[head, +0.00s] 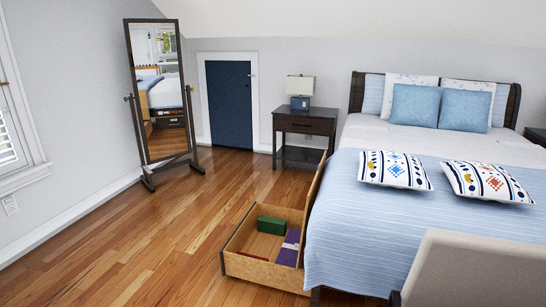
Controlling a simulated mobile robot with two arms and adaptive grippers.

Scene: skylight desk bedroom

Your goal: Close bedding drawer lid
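The bedding drawer (265,274) is a light wooden box on the floor at the left side of the bed. Its top is open. Its lid (316,186) stands raised, nearly upright, along the drawer's bed side, close to the blue bedspread; I cannot tell if it touches the bed. Inside the drawer lie a green box (271,225), purple book-like items (289,249) and a flat red item (252,256). Neither of my grippers shows in the head view.
The bed (345,230) fills the right side. A light chair back (470,268) stands at the lower right. A dark nightstand (304,124) with a lamp and a standing mirror (160,95) are at the back. The wooden floor left of the drawer is clear.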

